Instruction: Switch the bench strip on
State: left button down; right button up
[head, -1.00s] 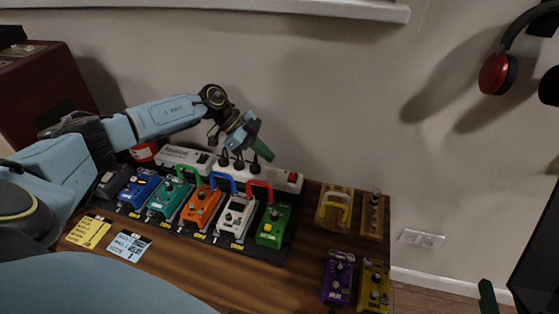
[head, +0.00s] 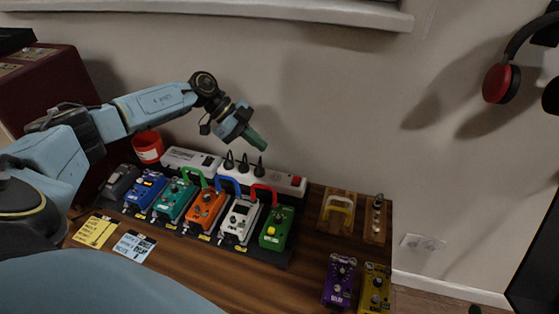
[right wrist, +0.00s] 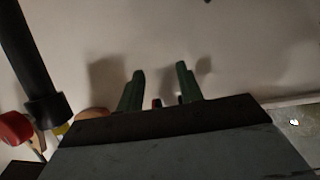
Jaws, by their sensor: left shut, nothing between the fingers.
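The white bench strip (head: 262,178) lies along the back of the bench against the wall, with several black plugs in its left half. Its red switch (head: 296,181) is at the right end; I cannot tell its position or whether it is lit. My left gripper (head: 258,143) has green fingers, shut and empty, pointing down and right. It hangs above the strip, up and left of the switch, apart from it in the picture. My right gripper (right wrist: 160,88) shows in the right wrist view with its two green fingers apart and nothing clearly held between them.
A row of pedals with red, blue and green cables stands in front of the strip, the green pedal (head: 277,228) nearest the switch. A white box (head: 191,160) and red cup (head: 148,147) are at the left. A wooden block with a yellow handle (head: 338,210) is at right.

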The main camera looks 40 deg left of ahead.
pick_arm(q)
jog(key=shift+w+d+r+t+b, duration=0.25)
jog(key=shift+d+r+t+b, duration=0.2)
jog(key=shift+d+r, duration=0.35)
pick_arm(e)
jog(key=s+d+f+g+h, duration=0.1)
jog(key=s+d+f+g, duration=0.2)
jog(key=f, duration=0.6)
jog(key=s+d+f+g+h, duration=0.2)
jog(key=s+d+f+g, duration=0.1)
jog(key=s+f+g, duration=0.4)
notch_tip(320, 180, down, 3)
jog(key=shift+s+d+r+m, duration=0.2)
jog(key=shift+s+d+m, duration=0.2)
jog(key=shift+s, duration=0.55)
jog(key=shift+a, duration=0.1)
